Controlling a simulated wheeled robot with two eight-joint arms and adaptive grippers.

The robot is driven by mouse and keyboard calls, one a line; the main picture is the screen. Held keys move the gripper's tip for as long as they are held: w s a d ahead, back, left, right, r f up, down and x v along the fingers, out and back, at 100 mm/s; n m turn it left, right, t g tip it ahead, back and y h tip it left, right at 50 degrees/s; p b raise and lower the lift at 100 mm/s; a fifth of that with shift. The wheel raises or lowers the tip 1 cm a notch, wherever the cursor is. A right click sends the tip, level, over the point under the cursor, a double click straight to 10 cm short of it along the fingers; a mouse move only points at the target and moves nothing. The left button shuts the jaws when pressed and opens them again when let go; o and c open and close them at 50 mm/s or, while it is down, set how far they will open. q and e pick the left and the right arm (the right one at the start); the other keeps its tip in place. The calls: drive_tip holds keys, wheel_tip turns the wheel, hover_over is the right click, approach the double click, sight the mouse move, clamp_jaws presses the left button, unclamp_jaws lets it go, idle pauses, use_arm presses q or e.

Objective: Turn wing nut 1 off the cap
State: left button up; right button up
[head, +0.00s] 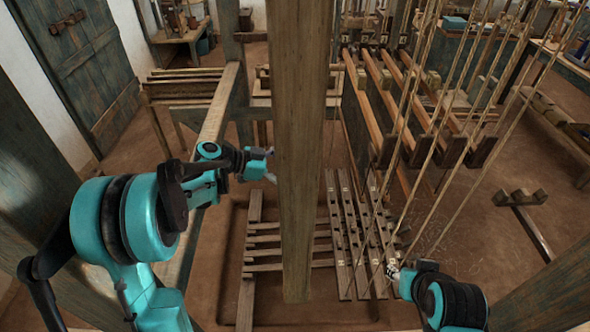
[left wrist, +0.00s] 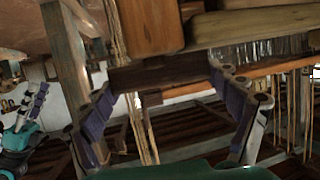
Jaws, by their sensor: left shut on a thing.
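My left gripper (head: 270,165) is beside the upright wooden beam (head: 303,150) in the head view, and that beam may hide part of what it holds. In the left wrist view its two fingers (left wrist: 168,75) are spread wide, with their tips at the two ends of a dark wooden bar (left wrist: 160,72), which I take to be the cap. A lighter wooden block (left wrist: 150,25) is just above the bar. I cannot make out a wing nut in either view. My right gripper (head: 391,269) is low at the right, near the treadles, too small to read.
Slatted treadles (head: 345,235) lie low in the middle. Taut slanting cords (head: 455,110) and long wooden bars (head: 390,100) fill the right side. A loom side rail (head: 218,105) runs near my left arm. Bare floor shows at the right.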

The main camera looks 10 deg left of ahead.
use_arm(q)
drive_tip(key=n+t+y, duration=0.2)
drive_tip(key=n+t, duration=0.1)
drive_tip(key=n+t+y, duration=0.2)
drive_tip(key=n, duration=0.1)
drive_tip(key=shift+s+d+t+y, duration=0.1)
drive_tip(key=shift+d+t+y, duration=0.05)
drive_tip(key=shift+t+y, duration=0.25)
drive_tip(key=shift+n+t+y, duration=1)
drive_tip(key=shift+n+y, duration=1.1)
drive_tip(key=shift+n, duration=0.1)
drive_tip(key=shift+n+y, duration=0.4)
drive_tip(key=o, duration=0.9)
drive_tip(key=v, duration=1.2)
